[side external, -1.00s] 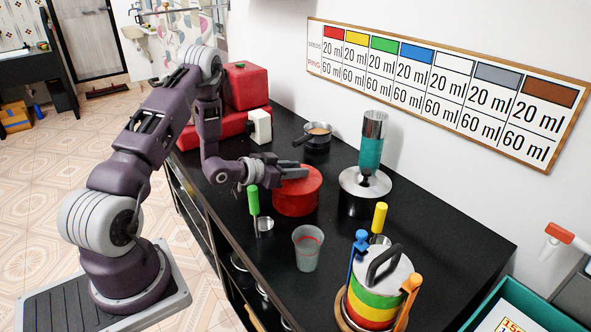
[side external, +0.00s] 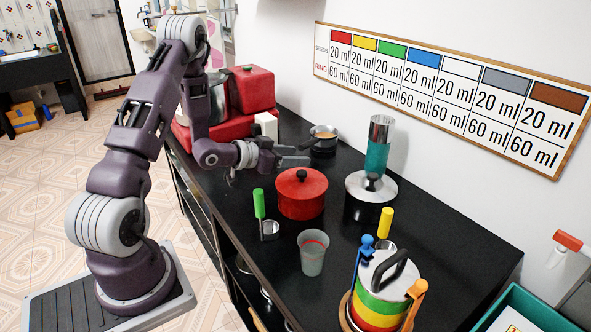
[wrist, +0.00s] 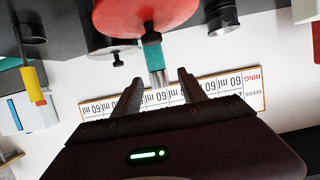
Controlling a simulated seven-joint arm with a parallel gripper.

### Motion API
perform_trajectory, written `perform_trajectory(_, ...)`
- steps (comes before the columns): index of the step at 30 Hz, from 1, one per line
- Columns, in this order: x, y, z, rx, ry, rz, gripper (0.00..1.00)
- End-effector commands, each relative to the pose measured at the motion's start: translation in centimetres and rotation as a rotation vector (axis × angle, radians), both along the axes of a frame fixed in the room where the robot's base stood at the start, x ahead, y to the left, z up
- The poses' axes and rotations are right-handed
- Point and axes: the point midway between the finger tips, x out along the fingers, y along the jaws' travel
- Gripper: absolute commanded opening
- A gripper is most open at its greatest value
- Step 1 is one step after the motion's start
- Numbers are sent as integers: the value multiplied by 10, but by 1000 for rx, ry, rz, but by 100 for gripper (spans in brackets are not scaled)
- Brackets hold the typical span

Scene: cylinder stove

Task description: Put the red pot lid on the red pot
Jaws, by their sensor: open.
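The red pot (side external: 302,205) stands on the black counter. The red pot lid (side external: 288,184), with a black knob, sits on top of the pot and looks level. My gripper (side external: 308,156) is open and empty, above and behind the lid, apart from it. In the wrist view the open fingers (wrist: 160,88) show with nothing held between them. A red round surface of the pot or lid (wrist: 145,14) shows at the top of that view, beyond the fingertips.
A silver-lidded pot (side external: 371,188) and a teal-and-silver cylinder (side external: 379,150) stand to the right. A saucepan (side external: 322,145) is behind my gripper. A green-handled tool (side external: 259,204), a clear cup (side external: 313,255) and a striped canister (side external: 378,302) stand nearer the front.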

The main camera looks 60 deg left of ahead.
Motion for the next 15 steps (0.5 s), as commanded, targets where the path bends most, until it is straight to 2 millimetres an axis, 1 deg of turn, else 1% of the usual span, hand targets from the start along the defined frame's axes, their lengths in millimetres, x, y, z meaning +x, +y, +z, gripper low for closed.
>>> perform_trajectory(1, 0, 0, 7, 2, -2, 0, 49)
perform_trajectory(5, 2, -1, 20, 18, 13, 3, 49)
perform_trajectory(8, 8, -9, 46, 100, 83, 23, 49)
perform_trajectory(10, 7, -21, 75, 171, 161, 60, 49)
perform_trajectory(11, 2, -28, 89, 194, 197, 81, 49)
perform_trajectory(12, -7, -40, 108, 215, 242, 109, 49)
perform_trajectory(13, -18, -50, 121, 225, 278, 129, 49)
perform_trajectory(14, -31, -62, 134, 227, 311, 147, 49)
perform_trajectory(15, -51, -80, 149, 220, 355, 165, 49)
